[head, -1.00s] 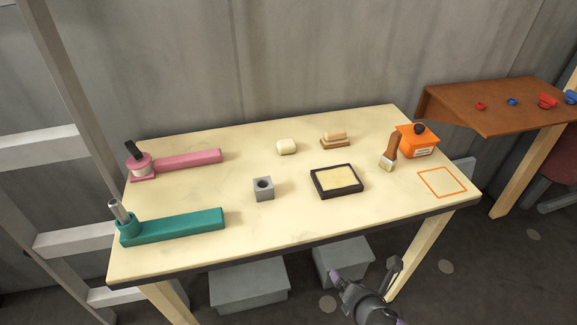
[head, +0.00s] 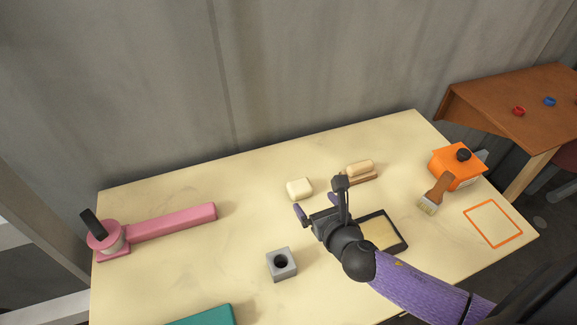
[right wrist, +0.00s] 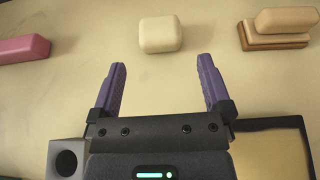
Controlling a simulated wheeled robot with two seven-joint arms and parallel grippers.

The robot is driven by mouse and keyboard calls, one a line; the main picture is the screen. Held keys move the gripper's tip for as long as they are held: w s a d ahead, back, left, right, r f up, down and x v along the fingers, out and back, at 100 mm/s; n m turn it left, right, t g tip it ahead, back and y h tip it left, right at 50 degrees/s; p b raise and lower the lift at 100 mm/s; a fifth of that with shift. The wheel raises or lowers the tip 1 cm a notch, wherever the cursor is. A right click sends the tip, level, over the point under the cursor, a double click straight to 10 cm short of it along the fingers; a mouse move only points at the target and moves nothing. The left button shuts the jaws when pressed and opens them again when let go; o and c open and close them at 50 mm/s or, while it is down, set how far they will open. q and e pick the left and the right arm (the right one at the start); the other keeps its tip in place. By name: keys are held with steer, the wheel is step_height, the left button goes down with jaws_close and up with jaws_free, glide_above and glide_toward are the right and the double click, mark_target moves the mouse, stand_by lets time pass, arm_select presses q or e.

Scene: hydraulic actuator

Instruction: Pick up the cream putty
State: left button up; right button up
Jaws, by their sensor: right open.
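The cream putty (head: 299,189) is a small rounded block lying on the pale table, left of the middle back. It also shows in the right wrist view (right wrist: 161,35), ahead of the fingers and roughly centred between them. My right gripper (head: 320,211) is open and empty over the table, just in front of the putty and to its right, apart from it. Both purple fingers show in the right wrist view (right wrist: 162,85). My left gripper is not in view.
A black-rimmed tray (head: 402,241) lies partly under my right arm. A grey holed cube (head: 282,264), pink arm (head: 170,222), teal bar (head: 207,317), paintbrush (head: 436,193) and orange container (head: 457,167) stand around.

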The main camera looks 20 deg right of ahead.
mark_target(301, 189)
steer(key=b+x, duration=0.1)
steer(key=x, duration=0.2)
steer(key=b+x, duration=0.1)
steer(key=x, duration=0.2)
steer(key=b+x, duration=0.2)
steer(key=x, duration=0.1)
steer(key=shift+s+f, duration=0.25)
steer(key=shift+f, duration=0.15)
steer(key=shift+w, duration=0.35)
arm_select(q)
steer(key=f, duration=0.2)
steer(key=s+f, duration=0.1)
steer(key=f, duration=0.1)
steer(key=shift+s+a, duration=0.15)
